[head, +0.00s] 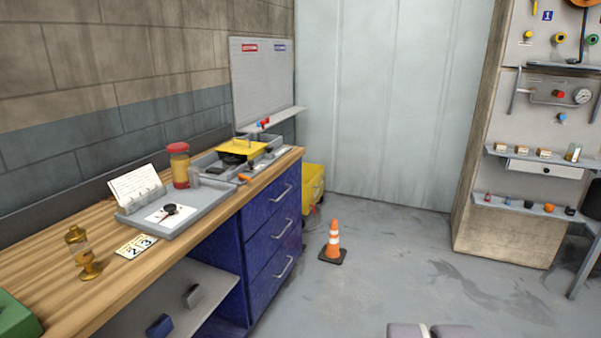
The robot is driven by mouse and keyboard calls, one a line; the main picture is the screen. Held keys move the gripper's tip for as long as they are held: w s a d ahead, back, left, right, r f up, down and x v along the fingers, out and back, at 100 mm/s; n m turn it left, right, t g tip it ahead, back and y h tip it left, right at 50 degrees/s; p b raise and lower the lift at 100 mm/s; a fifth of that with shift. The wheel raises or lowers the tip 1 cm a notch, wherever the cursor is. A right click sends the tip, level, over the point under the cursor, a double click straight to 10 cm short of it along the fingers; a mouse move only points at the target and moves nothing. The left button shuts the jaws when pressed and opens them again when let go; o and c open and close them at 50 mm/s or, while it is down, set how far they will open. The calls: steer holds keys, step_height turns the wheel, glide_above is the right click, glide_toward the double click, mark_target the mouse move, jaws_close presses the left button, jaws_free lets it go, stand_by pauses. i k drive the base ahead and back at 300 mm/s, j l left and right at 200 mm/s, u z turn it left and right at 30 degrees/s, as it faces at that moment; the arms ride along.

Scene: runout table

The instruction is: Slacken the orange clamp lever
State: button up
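A small orange lever (245,177) shows at the front edge of the wooden workbench (60,262), beside a grey fixture with a yellow-topped piece (243,148). It is too small for me to tell its exact angle or how tightly it is set.
Blue drawers (262,228) are below. An orange cone (333,243) stands on the floor near a yellow case (313,190). Open floor lies right.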

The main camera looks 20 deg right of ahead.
mark_target(240, 175)
steer(key=i+j+z, duration=0.15)
steer(key=i, duration=0.35)
steer(key=i+j+z, duration=0.2)
steer(key=i, duration=0.3)
steer(key=i+j+z, duration=0.15)
steer(key=i, duration=0.35)
steer(key=i+j+z, duration=0.2)
steer(key=i+j, duration=0.15)
steer(key=i, duration=0.1)
